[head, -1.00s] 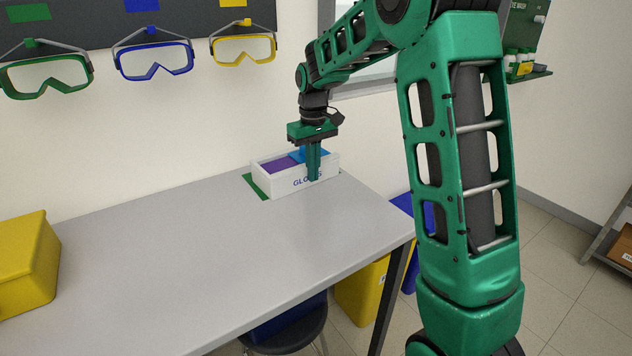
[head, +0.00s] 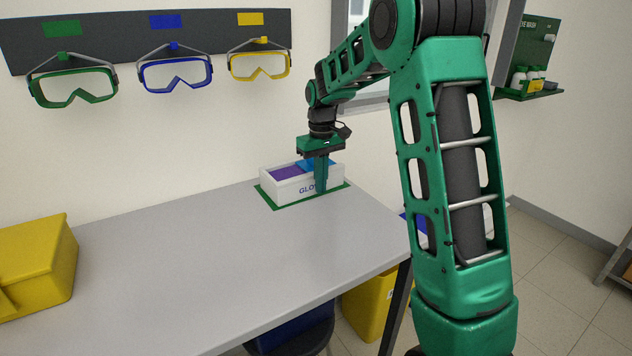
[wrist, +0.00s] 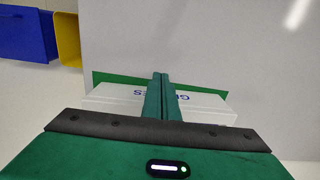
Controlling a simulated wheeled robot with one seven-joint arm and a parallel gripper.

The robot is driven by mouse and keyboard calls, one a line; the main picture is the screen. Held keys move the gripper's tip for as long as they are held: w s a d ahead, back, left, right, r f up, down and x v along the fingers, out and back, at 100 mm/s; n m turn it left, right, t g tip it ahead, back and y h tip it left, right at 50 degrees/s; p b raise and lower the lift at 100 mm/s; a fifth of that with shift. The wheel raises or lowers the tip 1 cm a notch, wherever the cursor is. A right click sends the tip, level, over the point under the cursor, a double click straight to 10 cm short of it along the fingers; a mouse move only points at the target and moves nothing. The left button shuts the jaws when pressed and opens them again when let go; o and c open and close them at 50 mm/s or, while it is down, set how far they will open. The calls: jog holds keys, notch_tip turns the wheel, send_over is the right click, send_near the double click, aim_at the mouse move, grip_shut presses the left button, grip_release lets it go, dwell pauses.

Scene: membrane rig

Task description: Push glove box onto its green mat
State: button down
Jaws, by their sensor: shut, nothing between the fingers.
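The white glove box (head: 285,190), with purple and blue contents on top, stands upright at the far end of the table. The green mat (head: 291,204) shows as a border along the box's front and both visible sides, so the box stands on it. My gripper (head: 320,190) is shut and empty, pointing down at the front face of the box, over part of its lettering. In the wrist view the shut fingers (wrist: 160,90) overlap the box's front (wrist: 112,95), with a green mat strip (wrist: 120,80) beyond it. I cannot tell whether they touch the box.
The grey table (head: 190,250) is clear in the middle. A yellow bin (head: 38,265) sits at its left end. Goggles (head: 175,75) hang on the wall rack. Yellow (head: 368,308) and blue bins stand below the table.

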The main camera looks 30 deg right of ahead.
jog(key=shift+s+d, duration=0.1)
jog(key=shift+s, duration=0.7)
notch_tip(320, 180, up, 10)
jog(key=s+d+m, duration=0.2)
jog(key=s, duration=0.8)
jog(key=s+d+m, duration=0.2)
jog(key=s, duration=0.8)
jog(key=s+f+m, duration=0.1)
jog(key=s+f, duration=0.1)
jog(key=s, duration=0.4)
jog(key=s+f+m, duration=0.1)
jog(key=s+f, duration=0.2)
jog(key=s, duration=0.3)
jog(key=s+a+f+m, duration=0.1)
jog(key=s+f, duration=0.2)
jog(key=s, duration=0.4)
jog(key=shift+f, duration=0.25)
jog(key=shift+s+a, duration=0.1)
jog(key=shift+w+f, duration=0.25)
jog(key=shift+w, duration=0.4)
